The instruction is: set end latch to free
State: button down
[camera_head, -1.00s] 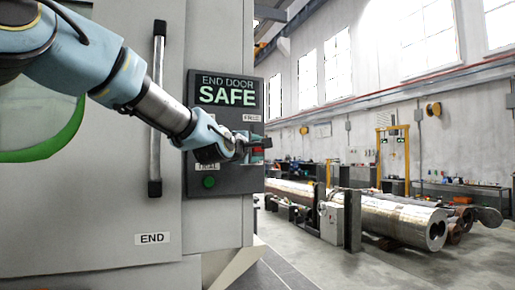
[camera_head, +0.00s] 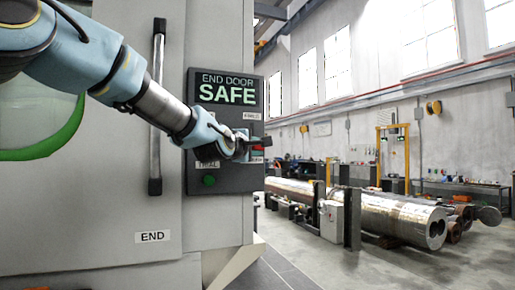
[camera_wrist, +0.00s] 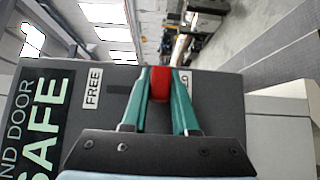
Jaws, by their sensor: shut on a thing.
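The end latch is a red handle (camera_wrist: 160,84), seen in the wrist view between the two teal fingers of my gripper (camera_wrist: 160,80). The fingers are shut on it from both sides. A FREE label (camera_wrist: 93,88) lies to the left of the handle there, and a second label (camera_wrist: 185,80) is mostly hidden by the right finger. In the head view my gripper (camera_head: 246,147) is at the right side of the dark door panel (camera_head: 230,185), below the FREE label (camera_head: 252,116). The latch's exact setting is hard to tell.
The panel's screen (camera_head: 228,89) reads END DOOR SAFE. A green button (camera_head: 209,181) sits low on the panel. A tall door handle (camera_head: 156,110) stands to its left. Metal barrels (camera_head: 400,218) lie on the hall floor at right, away from my arm.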

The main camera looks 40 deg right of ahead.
dwell(0.8)
notch_tip(320, 180, up, 7)
jog(key=shift+f+p, duration=0.2)
jog(key=shift+p, duration=0.55)
jog(key=c, duration=0.7)
grip_release()
jog(key=shift+c, duration=0.2)
jog(key=shift+o, duration=0.3)
jog(key=shift+a+f, duration=0.1)
jog(key=shift+s+a+b, duration=0.2)
jog(key=shift+a+b, duration=0.15)
jog(key=shift+a, duration=0.25)
jog(key=p+v, duration=0.1)
jog(key=v, duration=0.8)
jog(key=shift+a+p, duration=0.2)
jog(key=shift+p, duration=0.2)
